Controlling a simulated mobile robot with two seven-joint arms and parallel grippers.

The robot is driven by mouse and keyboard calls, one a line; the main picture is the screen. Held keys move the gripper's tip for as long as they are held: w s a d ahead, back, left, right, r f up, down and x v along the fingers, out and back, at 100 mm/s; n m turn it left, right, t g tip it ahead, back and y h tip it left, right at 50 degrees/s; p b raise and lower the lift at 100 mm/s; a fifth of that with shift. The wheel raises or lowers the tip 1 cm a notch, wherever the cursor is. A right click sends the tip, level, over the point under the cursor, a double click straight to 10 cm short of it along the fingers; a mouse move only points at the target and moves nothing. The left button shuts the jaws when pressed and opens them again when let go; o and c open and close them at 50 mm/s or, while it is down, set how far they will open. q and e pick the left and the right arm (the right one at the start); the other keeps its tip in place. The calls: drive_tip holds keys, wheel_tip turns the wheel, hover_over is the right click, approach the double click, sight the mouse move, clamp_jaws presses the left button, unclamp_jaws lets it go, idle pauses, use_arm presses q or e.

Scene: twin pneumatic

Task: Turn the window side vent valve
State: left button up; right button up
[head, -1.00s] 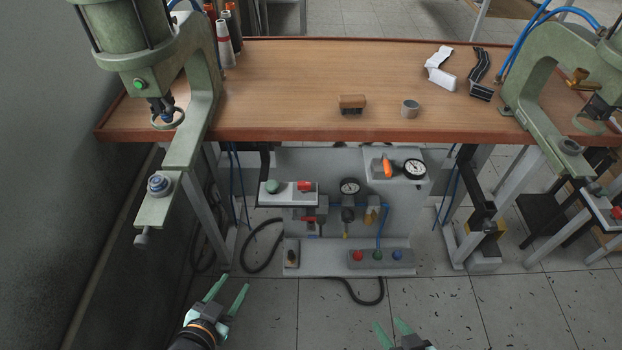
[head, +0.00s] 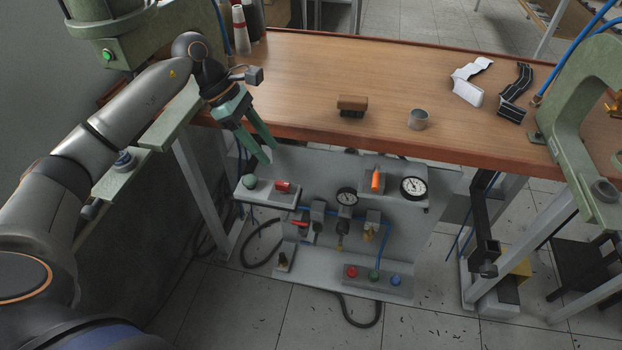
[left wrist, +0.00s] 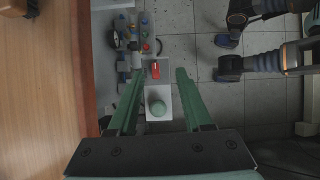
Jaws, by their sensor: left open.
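A grey pneumatic panel (head: 325,225) hangs below the front of the workbench. On its left shelf (head: 240,191) are a round green knob (head: 250,181) and a red valve handle (head: 283,186). An orange handle (head: 376,181) stands upright on the right shelf, and a red lever (head: 299,224) sits lower. I cannot tell which is the window side vent valve. My left gripper (head: 268,153) is open and empty, pointing down above the left shelf. In the left wrist view, the red handle (left wrist: 155,70) and green knob (left wrist: 157,107) show between its fingers, apart from them. My right gripper is out of view.
The wooden bench edge (head: 400,147) lies close beside my left gripper. A green press (head: 150,40) stands at the left, another press frame (head: 570,110) at the right. A brush (head: 351,104) and a grey cup (head: 418,119) sit on the bench.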

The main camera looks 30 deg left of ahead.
sight(282, 183)
use_arm(q)
drive_tip(key=shift+y, duration=0.6)
drive_tip(key=x, duration=0.3)
drive_tip(key=a+x, duration=0.1)
drive_tip(key=x, duration=0.3)
drive_tip(key=a+x, duration=0.1)
drive_tip(key=x, duration=0.2)
drive_tip(key=shift+w+d+f+p, duration=0.15)
drive_tip(key=shift+f+p, duration=0.15)
drive_tip(key=shift+f, duration=0.35)
drive_tip(key=shift+c, duration=0.2)
clamp_jaws()
